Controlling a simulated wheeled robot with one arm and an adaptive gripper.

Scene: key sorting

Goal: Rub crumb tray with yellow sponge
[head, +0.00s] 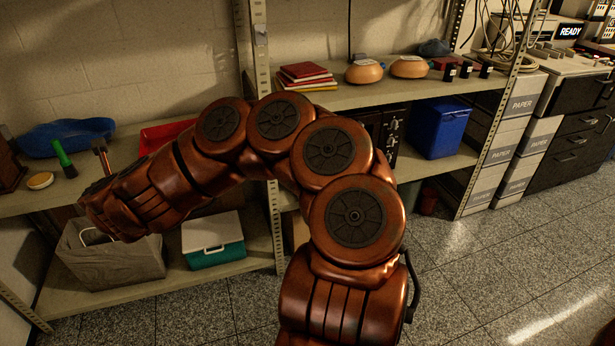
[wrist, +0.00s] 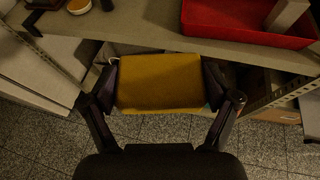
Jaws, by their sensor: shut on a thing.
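My gripper (wrist: 162,84) is shut on the yellow sponge (wrist: 160,82) in the wrist view, one finger at each side. The sponge is a flat mustard-yellow block, held in front of the shelf edge with the floor visible below. A red tray (wrist: 232,22) lies on the shelf at the upper right of the wrist view, apart from the sponge, with a pale grey block in it. In the head view the red tray (head: 158,137) is partly hidden behind my arm. I cannot tell whether it is the crumb tray. The sponge is not discernible in the head view.
A grey bin (head: 110,262) and a teal-and-white cooler (head: 213,240) stand below.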

